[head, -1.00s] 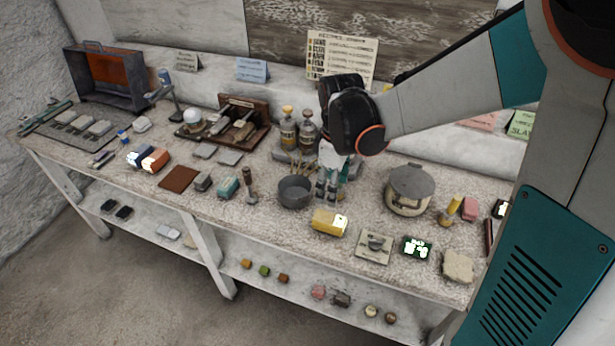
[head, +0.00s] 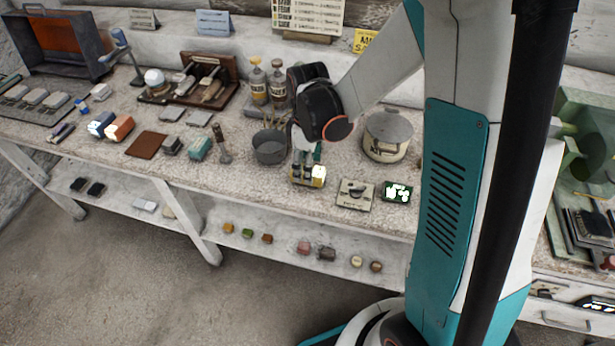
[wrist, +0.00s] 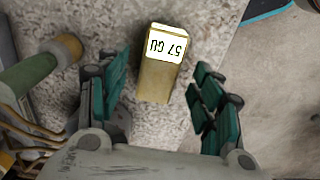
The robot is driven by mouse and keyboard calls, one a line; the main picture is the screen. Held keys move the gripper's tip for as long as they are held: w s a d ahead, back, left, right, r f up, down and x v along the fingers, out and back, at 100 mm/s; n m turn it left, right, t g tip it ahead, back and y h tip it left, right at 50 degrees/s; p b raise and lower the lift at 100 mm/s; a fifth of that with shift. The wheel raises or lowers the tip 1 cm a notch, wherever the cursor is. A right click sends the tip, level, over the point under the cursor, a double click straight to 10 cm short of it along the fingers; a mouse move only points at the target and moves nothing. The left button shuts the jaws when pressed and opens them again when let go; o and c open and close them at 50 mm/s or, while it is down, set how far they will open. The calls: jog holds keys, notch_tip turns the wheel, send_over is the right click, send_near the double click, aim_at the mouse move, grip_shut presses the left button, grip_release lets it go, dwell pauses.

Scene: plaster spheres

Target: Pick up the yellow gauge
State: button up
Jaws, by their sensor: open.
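The yellow gauge (head: 308,176) is a small yellow block with a white face, lying on the speckled worktop near its front edge. In the wrist view the yellow gauge (wrist: 160,70) lies between and just ahead of my fingers, its white face marked "57 GU". My gripper (wrist: 160,105) is open, one teal-padded finger on each side of the gauge, with gaps on both sides. In the head view my gripper (head: 305,162) is above the gauge and partly hides it.
A grey pot (head: 270,147) stands left of the gauge and a lidded pot (head: 387,135) behind right. A flat plate (head: 355,193) and a dark display box (head: 397,192) lie to the right. In the wrist view, a green-and-tan cylinder (wrist: 28,77) is close to the left finger.

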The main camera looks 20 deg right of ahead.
jog(key=shift+f+b, duration=0.45)
jog(key=shift+f, duration=1.1)
jog(key=shift+f+b, duration=0.3)
jog(key=shift+c, duration=0.6)
jog(key=c, duration=1.2)
jog(key=shift+r, duration=0.1)
jog(key=shift+c, duration=0.2)
notch_tip(320, 180, up, 20)
jog(key=p, duration=0.7)
jog(key=shift+r, duration=0.2)
